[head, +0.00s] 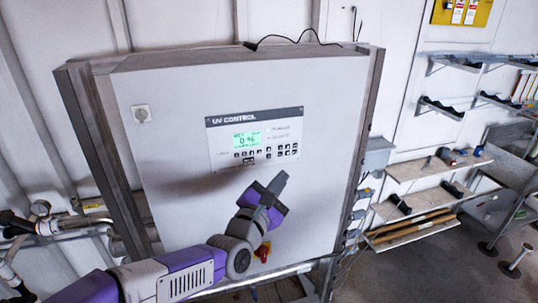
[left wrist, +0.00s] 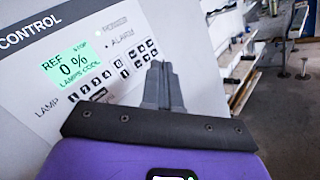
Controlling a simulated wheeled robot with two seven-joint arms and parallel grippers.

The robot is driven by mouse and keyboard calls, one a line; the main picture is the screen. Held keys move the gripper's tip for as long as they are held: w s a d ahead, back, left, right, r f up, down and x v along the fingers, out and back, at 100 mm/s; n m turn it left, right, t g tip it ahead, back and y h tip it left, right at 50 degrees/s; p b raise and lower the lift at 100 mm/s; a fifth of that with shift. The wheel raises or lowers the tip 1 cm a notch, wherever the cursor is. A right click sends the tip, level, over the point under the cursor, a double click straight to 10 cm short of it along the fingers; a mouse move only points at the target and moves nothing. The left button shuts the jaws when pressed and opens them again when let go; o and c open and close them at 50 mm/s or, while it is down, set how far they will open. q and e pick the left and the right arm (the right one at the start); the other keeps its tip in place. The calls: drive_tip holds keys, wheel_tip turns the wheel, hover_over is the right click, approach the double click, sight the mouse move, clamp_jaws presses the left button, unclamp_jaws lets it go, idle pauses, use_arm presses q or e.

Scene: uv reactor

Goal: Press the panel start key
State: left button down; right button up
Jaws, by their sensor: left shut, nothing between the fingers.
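The UV control panel (head: 225,125) is set in the front of a large grey cabinet. Its green display (left wrist: 72,67) reads REF, STOP, 0 %, and what looks like LAMPS COOL. Small dark keys (left wrist: 100,82) run in a row below the display, with a block of keys (left wrist: 147,50) at the right. I cannot read which one is the start key. My left gripper (head: 283,178) is shut and empty, just below the panel's right part in the head view. In the left wrist view its fingertips (left wrist: 160,66) overlap the lower edge of the right key block; contact cannot be told. My right gripper is not in view.
The grey cabinet (head: 160,180) has raised side edges. A small lock-like fitting (head: 141,113) is at its upper left, and a red and yellow switch (head: 262,252) sits below my gripper. Pipes (head: 50,225) are at the left; shelves (head: 430,170) are at the right.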

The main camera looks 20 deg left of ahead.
sight(269, 156)
use_arm(q)
drive_tip(key=shift+w+a+p, duration=0.1)
drive_tip(key=shift+w+a, duration=0.55)
drive_tip(key=shift+w, duration=0.3)
drive_tip(key=shift+w+a+p, duration=0.15)
drive_tip(key=shift+w+a, duration=0.5)
drive_tip(key=shift+w, duration=0.3)
drive_tip(key=shift+w+a+p, duration=0.1)
drive_tip(key=shift+w+a, duration=0.55)
drive_tip(key=shift+w, duration=0.3)
drive_tip(key=shift+w+a+f+b, duration=0.1)
drive_tip(key=shift+w+a+b, duration=0.05)
drive_tip(key=shift+w+b, duration=0.15)
drive_tip(key=shift+w+a, duration=0.2)
drive_tip(key=shift+w, duration=0.05)
idle(0.4)
drive_tip(key=shift+s+d+b, duration=0.4)
drive_tip(key=shift+s+b, duration=0.2)
drive_tip(key=shift+b, duration=0.15)
